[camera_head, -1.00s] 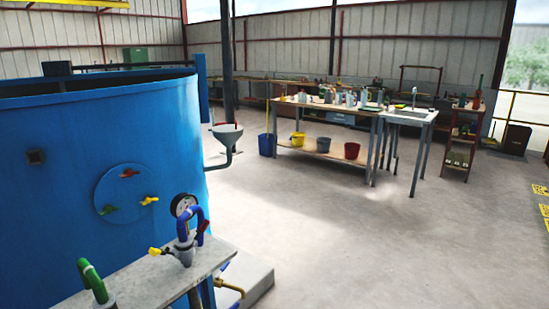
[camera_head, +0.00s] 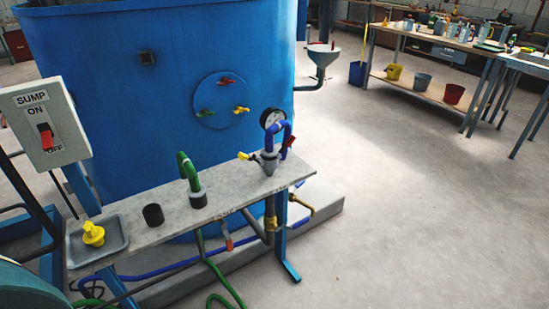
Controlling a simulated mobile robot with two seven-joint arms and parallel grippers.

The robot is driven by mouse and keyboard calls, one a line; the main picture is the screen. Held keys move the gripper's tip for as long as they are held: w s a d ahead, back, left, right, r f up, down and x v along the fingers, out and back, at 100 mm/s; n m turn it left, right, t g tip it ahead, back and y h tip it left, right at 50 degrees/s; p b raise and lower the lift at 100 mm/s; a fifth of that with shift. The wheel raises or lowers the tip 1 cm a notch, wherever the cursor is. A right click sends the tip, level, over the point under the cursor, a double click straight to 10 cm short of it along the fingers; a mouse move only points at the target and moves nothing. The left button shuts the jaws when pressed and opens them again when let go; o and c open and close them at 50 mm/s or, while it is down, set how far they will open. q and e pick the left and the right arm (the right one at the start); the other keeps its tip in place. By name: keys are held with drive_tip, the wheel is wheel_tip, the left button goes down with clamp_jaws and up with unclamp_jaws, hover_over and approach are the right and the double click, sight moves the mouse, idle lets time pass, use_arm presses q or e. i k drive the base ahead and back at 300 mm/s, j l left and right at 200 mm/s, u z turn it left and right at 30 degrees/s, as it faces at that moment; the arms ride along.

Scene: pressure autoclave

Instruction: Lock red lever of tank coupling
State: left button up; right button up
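The blue tank (camera_head: 160,100) fills the left and middle. A round blue plate (camera_head: 221,100) on its side carries a red handle (camera_head: 226,81), a green handle (camera_head: 205,114) and a yellow handle (camera_head: 241,109). On the bench in front stands a grey coupling (camera_head: 268,163) with a blue hose bend, a pressure gauge (camera_head: 272,119), a yellow lever (camera_head: 245,156) and a red lever (camera_head: 289,144). The red lever sticks out tilted on the right side of the hose bend; whether it is locked I cannot tell. Neither of my grippers is in view.
The narrow bench (camera_head: 225,204) also holds a green hose bend (camera_head: 188,171), a black cap (camera_head: 153,215) and a tray (camera_head: 112,250) with a yellow fitting (camera_head: 93,233). A sump switch box (camera_head: 43,118) stands left. Hoses hang below. Floor to the right is clear.

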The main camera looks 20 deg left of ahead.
sight(291, 139)
drive_tip(key=i+l+u, duration=0.1)
drive_tip(key=i+u, duration=0.25)
drive_tip(key=i, duration=0.15)
drive_tip(key=i+l+u, duration=0.2)
drive_tip(key=i+u, duration=0.2)
drive_tip(key=i, duration=0.1)
